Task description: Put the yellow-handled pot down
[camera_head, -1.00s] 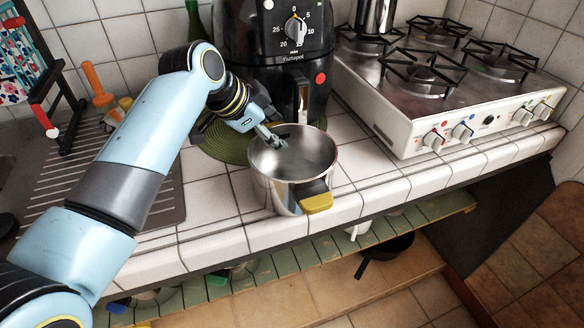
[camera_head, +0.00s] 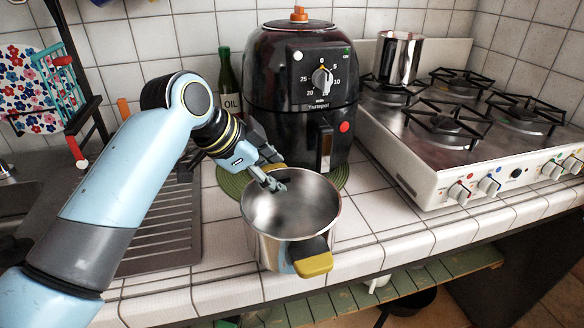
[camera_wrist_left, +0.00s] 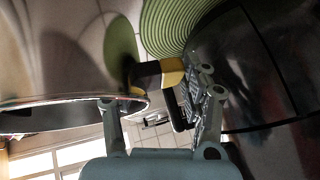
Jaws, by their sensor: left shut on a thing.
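The yellow-handled pot (camera_head: 272,247) is shiny steel, upright and empty-looking, near the front edge of the white tiled counter. One yellow and black handle (camera_head: 315,264) points to the front. I cannot tell whether its base touches the tiles. My left gripper (camera_head: 272,181) is shut on the pot at its back side, by the rim. In the left wrist view the pot's curved wall (camera_wrist_left: 60,60) fills the left, and a second yellow and black handle (camera_wrist_left: 165,72) lies by the fingers (camera_wrist_left: 160,112). My right gripper is not in view.
A black air fryer (camera_head: 300,90) stands behind the pot on a round green mat (camera_head: 232,184). A white gas hob (camera_head: 440,165) with a steel pot (camera_head: 398,58) is to the right. A grey sink drainer (camera_head: 160,235) is left. Free tiles (camera_head: 375,215) lie right of the pot.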

